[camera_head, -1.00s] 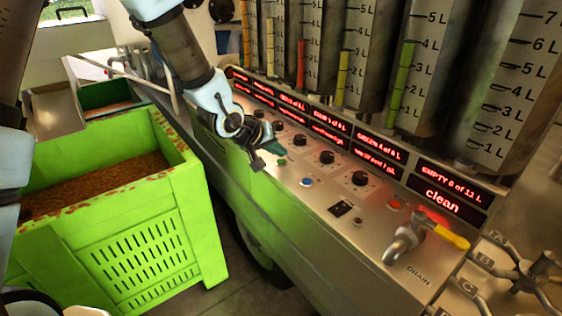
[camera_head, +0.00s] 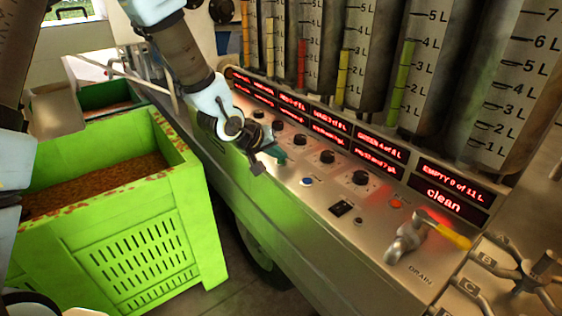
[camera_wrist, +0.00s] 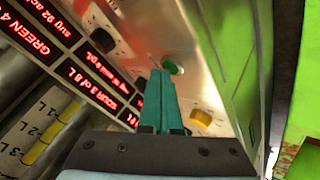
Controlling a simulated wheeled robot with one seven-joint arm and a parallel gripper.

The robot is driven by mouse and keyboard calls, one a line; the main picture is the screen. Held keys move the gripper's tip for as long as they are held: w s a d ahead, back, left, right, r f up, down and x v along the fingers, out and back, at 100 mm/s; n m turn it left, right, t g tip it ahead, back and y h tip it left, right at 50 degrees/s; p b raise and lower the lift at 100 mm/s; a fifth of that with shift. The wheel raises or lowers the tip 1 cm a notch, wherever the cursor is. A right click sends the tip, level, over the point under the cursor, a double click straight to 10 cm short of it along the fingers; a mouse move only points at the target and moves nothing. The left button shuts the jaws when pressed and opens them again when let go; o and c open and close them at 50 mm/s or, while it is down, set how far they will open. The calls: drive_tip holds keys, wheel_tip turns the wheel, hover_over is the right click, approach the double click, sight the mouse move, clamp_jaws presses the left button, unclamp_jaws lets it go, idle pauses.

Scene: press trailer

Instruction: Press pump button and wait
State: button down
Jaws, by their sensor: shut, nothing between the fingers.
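My gripper (camera_head: 277,154) has teal fingers, which are closed together with nothing between them. It is low over the sloping metal control panel (camera_head: 330,190), at its left part. In the wrist view the fingertips (camera_wrist: 160,73) are right beside a green button (camera_wrist: 174,67). I cannot tell whether they touch it. In the head view the gripper hides that button. A yellow button (camera_wrist: 201,118) shows on the panel in the wrist view. A blue button (camera_head: 307,181) and a red button (camera_head: 395,203) show further right in the head view. No readable label marks any of them as the pump button.
Black knobs (camera_head: 327,157) and red lit displays (camera_head: 381,143) line the panel behind the buttons. Upright gauge tanks (camera_head: 430,60) stand at the back. A drain tap with a yellow handle (camera_head: 444,231) projects at right. A green crate (camera_head: 140,240) stands at left.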

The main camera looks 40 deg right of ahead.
drive_tip(key=shift+f, duration=0.15)
idle(0.4)
drive_tip(key=shift+r+p, duration=0.65)
drive_tip(key=shift+r, duration=0.15)
drive_tip(key=shift+r+p, duration=2.2)
drive_tip(key=shift+r, duration=0.3)
wheel_tip(320, 180, up, 8)
drive_tip(key=p, duration=0.7)
hover_over(279, 165)
drive_tip(key=shift+r, duration=1)
